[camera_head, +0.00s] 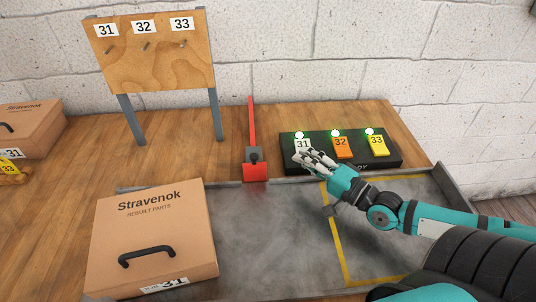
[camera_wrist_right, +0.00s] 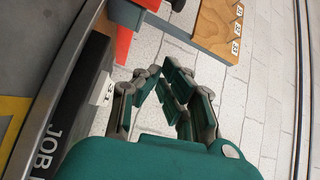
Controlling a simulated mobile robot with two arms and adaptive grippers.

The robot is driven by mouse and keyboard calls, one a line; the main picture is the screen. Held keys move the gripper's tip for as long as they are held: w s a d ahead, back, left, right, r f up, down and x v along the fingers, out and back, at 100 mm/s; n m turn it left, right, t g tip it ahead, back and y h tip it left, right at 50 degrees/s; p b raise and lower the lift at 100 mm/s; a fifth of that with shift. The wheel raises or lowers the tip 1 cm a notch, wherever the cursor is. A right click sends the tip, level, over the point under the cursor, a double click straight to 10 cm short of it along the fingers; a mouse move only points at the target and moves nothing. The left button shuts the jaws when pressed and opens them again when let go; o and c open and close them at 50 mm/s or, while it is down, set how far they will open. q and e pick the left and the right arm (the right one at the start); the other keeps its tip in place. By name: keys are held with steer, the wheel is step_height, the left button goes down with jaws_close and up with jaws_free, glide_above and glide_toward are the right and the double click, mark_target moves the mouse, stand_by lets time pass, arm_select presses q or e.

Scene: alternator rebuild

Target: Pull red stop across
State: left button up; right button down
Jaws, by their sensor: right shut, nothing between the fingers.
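The red stop (camera_head: 256,171) is a red block with a dark knob, at the back edge of the grey tray and at the near end of a long red bar (camera_head: 252,122). Red parts also show at the top of the right wrist view (camera_wrist_right: 127,38), partly cut off. My right gripper (camera_head: 308,157) is shut and empty, to the right of the red stop and apart from it, in front of the black box's 31 button. In the right wrist view its fingers (camera_wrist_right: 162,75) come together at the tips. My left gripper is not in view.
A black box (camera_head: 292,165) bears buttons 31, 32 and 33 under lit green lamps. A cardboard carton (camera_head: 150,225) sits on the left of the grey tray (camera_head: 270,265); the tray's middle is clear. A wooden peg board (camera_head: 150,60) stands behind. Another carton (camera_head: 28,128) is far left.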

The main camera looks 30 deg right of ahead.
steer(key=w+a+p, duration=0.1)
steer(key=w+a, duration=0.3)
steer(key=w, duration=0.1)
steer(key=w+a+p, duration=0.1)
steer(key=w, duration=0.1)
steer(key=shift+w+a+r+p, duration=0.1)
steer(key=shift+w+a+p, duration=0.15)
steer(key=shift+a+p, duration=0.15)
steer(key=shift+s+a, duration=0.15)
steer(key=shift+a, duration=0.1)
steer(key=shift+f, duration=0.2)
